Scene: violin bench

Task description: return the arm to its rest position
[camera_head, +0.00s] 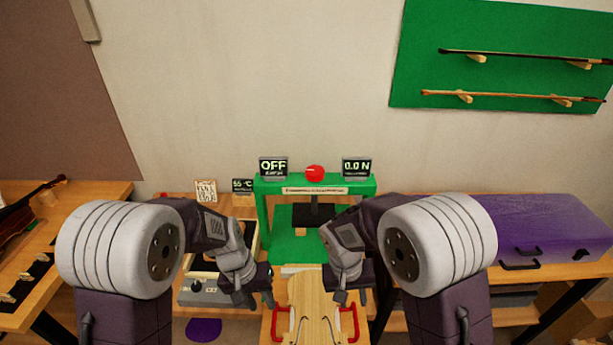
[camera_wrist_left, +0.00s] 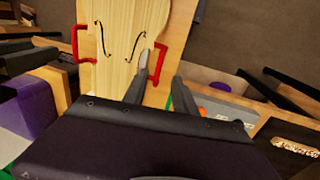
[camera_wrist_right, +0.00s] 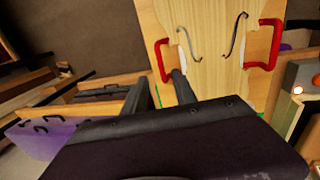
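My left gripper (camera_head: 262,288) and my right gripper (camera_head: 349,286) hang low, one over each side of a violin plate (camera_head: 313,305). The plate is pale wood with two dark f-holes and lies on a wooden board. Red handles flank it, the left one (camera_head: 280,322) and the right one (camera_head: 349,322). The left wrist view shows my left fingers (camera_wrist_left: 161,88) apart with nothing between them, near one handle (camera_wrist_left: 158,62). The right wrist view shows my right fingers (camera_wrist_right: 163,92) also apart and empty, near the other handle (camera_wrist_right: 163,60).
A green press (camera_head: 262,215) stands behind the plate, with a red button (camera_head: 314,173) and displays reading OFF and 0.0 N. A purple case (camera_head: 545,225) lies on the right. A grey control box (camera_head: 205,290) stands left of the plate. A violin (camera_head: 20,215) is far left.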

